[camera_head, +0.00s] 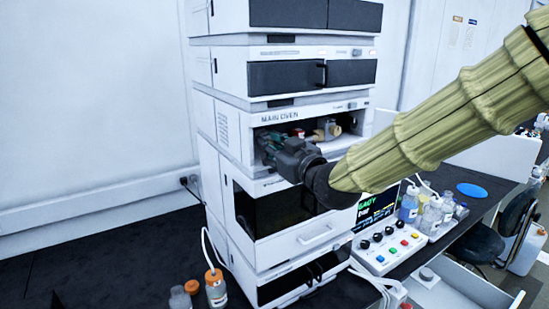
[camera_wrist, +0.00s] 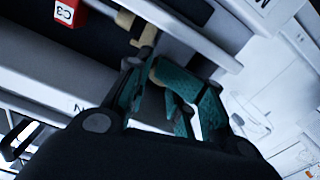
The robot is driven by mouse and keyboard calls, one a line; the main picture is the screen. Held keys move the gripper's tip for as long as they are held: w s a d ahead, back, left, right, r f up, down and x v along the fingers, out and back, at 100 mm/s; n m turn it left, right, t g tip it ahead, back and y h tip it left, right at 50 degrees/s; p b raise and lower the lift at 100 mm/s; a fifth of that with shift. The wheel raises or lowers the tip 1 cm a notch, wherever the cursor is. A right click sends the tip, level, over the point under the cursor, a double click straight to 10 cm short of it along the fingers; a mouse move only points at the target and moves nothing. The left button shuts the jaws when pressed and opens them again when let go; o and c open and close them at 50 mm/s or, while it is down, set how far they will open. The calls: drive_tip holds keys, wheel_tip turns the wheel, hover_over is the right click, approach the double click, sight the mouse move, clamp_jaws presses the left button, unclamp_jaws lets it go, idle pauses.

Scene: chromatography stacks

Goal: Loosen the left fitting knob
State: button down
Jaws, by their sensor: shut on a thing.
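My gripper (camera_head: 264,146) reaches into the left side of the open bay of the unit marked MAIN OVEN (camera_head: 285,118). In the wrist view its green-padded fingers (camera_wrist: 160,84) are closed around a small tan piece (camera_wrist: 156,72), which looks like the left fitting knob. Most of that piece is hidden by the pads, and in the head view my gripper covers it. Another tan part (camera_wrist: 140,30) shows just beyond the fingers. A tan fitting (camera_head: 333,131) sits farther right in the bay, apart from my gripper.
Closed units stand above and below the oven. A control box with knobs (camera_head: 388,246) and several bottles (camera_head: 409,203) stand at right. An orange-capped bottle (camera_head: 215,288) stands at front left.

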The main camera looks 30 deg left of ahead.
drive_tip(key=shift+s+a+f+n+b, duration=0.15)
drive_tip(key=shift+s+f+n+b, duration=0.15)
drive_tip(key=shift+f+n+b, duration=0.35)
drive_tip(key=c, duration=1.5)
unclamp_jaws()
drive_tip(key=shift+o, duration=0.4)
drive_tip(key=shift+a+r, duration=0.1)
drive_tip(key=shift+r, duration=0.1)
drive_tip(key=shift+w+r, duration=0.1)
drive_tip(key=shift+r, duration=0.05)
drive_tip(key=v, duration=0.8)
drive_tip(key=shift+f, duration=0.2)
